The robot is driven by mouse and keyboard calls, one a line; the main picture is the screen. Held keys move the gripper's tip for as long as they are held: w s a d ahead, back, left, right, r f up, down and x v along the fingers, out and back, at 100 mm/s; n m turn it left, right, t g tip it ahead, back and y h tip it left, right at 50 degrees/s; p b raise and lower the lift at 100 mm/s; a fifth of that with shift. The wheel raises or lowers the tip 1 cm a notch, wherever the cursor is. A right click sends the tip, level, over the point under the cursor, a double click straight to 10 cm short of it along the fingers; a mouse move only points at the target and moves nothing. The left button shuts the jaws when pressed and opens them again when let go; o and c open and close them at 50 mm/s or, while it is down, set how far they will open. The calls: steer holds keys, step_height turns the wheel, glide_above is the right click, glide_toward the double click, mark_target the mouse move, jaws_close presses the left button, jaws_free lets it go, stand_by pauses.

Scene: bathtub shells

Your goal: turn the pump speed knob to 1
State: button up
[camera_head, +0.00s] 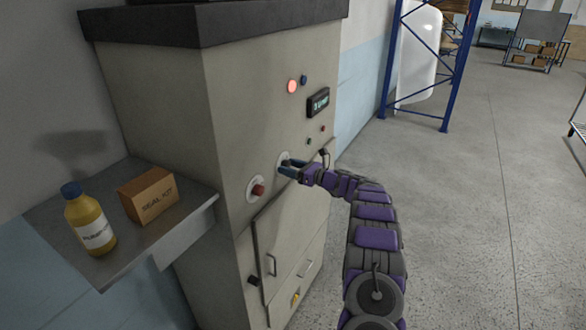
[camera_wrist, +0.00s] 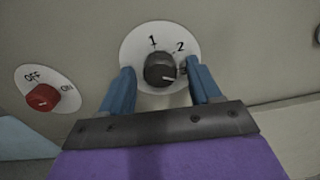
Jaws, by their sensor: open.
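The pump speed knob (camera_wrist: 160,68) is black and sits on a round white dial plate (camera_wrist: 133,48) with "1" at its upper left and "2" at its upper right. A small light mark shows at the knob's lower right edge. My gripper (camera_wrist: 160,80) is open, with one blue finger on either side of the knob. The left finger is apart from it; whether the right finger touches it I cannot tell. In the head view my gripper (camera_head: 289,170) is at the cabinet front, over the white dial plate (camera_head: 283,158), and hides most of the knob.
A red OFF/ON knob (camera_wrist: 43,97) sits left of the dial. The grey cabinet (camera_head: 230,110) has a lit display (camera_head: 318,103) and a red lamp (camera_head: 292,86). A shelf (camera_head: 130,252) at left holds a bottle (camera_head: 88,222) and a box (camera_head: 150,196).

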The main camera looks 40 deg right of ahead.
steer(key=shift+a+r, duration=0.2)
steer(key=shift+a, duration=0.15)
steer(key=shift+s+a+r, duration=0.1)
steer(key=shift+a, duration=0.05)
steer(key=shift+c, duration=0.4)
steer(key=shift+d+f, duration=0.2)
steer(key=shift+d, duration=0.3)
steer(key=c, duration=0.3)
steer(key=shift+s+d+f, duration=0.1)
steer(key=shift+d, duration=0.45)
steer(key=c, duration=0.3)
steer(key=shift+a, duration=0.45)
steer(key=c, duration=0.4)
steer(key=shift+o, duration=0.2)
steer(key=shift+d, duration=0.1)
steer(key=shift+d+r, duration=0.1)
steer(key=shift+r, duration=0.1)
